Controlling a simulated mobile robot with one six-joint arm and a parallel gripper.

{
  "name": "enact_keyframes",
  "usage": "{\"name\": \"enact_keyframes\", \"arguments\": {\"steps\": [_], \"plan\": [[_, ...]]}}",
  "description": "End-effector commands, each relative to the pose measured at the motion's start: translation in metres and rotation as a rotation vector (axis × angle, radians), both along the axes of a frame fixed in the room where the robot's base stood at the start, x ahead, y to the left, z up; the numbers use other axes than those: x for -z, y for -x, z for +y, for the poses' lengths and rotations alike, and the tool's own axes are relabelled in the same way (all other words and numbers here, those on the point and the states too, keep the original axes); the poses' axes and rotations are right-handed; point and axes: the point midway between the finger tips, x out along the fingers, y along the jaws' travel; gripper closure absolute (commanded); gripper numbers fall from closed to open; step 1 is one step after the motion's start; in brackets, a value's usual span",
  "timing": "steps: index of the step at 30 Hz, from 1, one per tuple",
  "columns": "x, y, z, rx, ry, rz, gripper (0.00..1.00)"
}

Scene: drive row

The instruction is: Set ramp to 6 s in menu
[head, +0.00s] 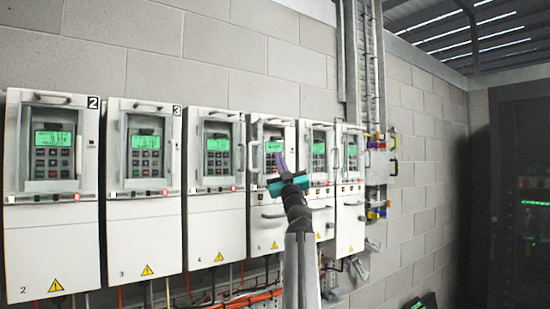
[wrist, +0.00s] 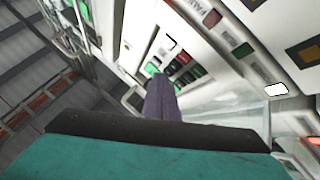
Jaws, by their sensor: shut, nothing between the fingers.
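Several white drive units hang in a row on the wall. My gripper (head: 281,162) is in front of the fourth drive from the left (head: 267,225), its fingers pointing up at the keypad area. That drive's green display (head: 274,146) shows just above the fingertips, but its text is too small to read. Its keypad is mostly hidden behind my gripper in the head view. In the wrist view the purple fingers (wrist: 159,85) are shut and empty, with their tips close to the dark, red and green keys (wrist: 181,70). I cannot tell whether they touch a key.
Drives numbered 2 (head: 52,230) and 3 (head: 142,230) stand at the left, with lit green displays. Handles and raised frames stick out around the panels. Red and black cables (head: 245,300) run below. A dark cabinet (head: 520,200) stands at the right.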

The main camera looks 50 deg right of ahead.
Motion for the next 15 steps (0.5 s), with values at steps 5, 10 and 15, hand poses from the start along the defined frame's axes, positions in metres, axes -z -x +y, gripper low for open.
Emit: {"name": "enact_keyframes", "arguments": {"steps": [5, 10, 15], "plan": [[0.0002, -0.0002, 0.0, 0.0, 0.0, 0.0, 1.0], [-0.0005, 0.0019, 0.0009, 0.0, -0.001, 0.001, 1.0], [-0.0009, 0.0081, 0.0029, 0.0, -0.001, 0.001, 1.0]]}}
